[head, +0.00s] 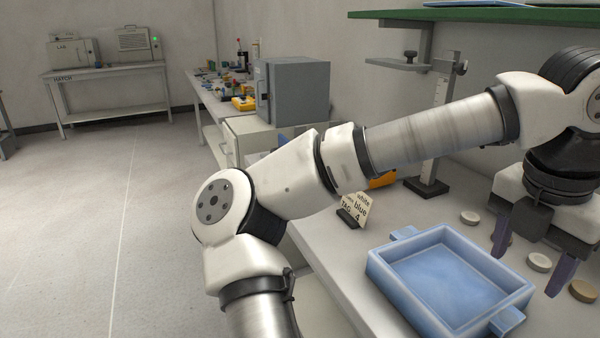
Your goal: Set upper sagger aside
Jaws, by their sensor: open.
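A light blue, square, open-topped tray (440,285) with a tab handle on two opposite sides sits on the bench at the lower right. It looks like a sagger, and it is empty inside. I cannot tell whether it is one sagger or a stack. My gripper (532,254) is at the right, with its two dark purple fingers spread apart and nothing between them. It is above the bench, to the right of the blue tray and apart from it.
Small round discs, white (470,218) and tan (583,290), lie around my gripper. A text card (354,211) stands behind the tray. A measuring stand (432,150) and green shelf (480,14) are behind. A grey box oven (294,91) stands further back.

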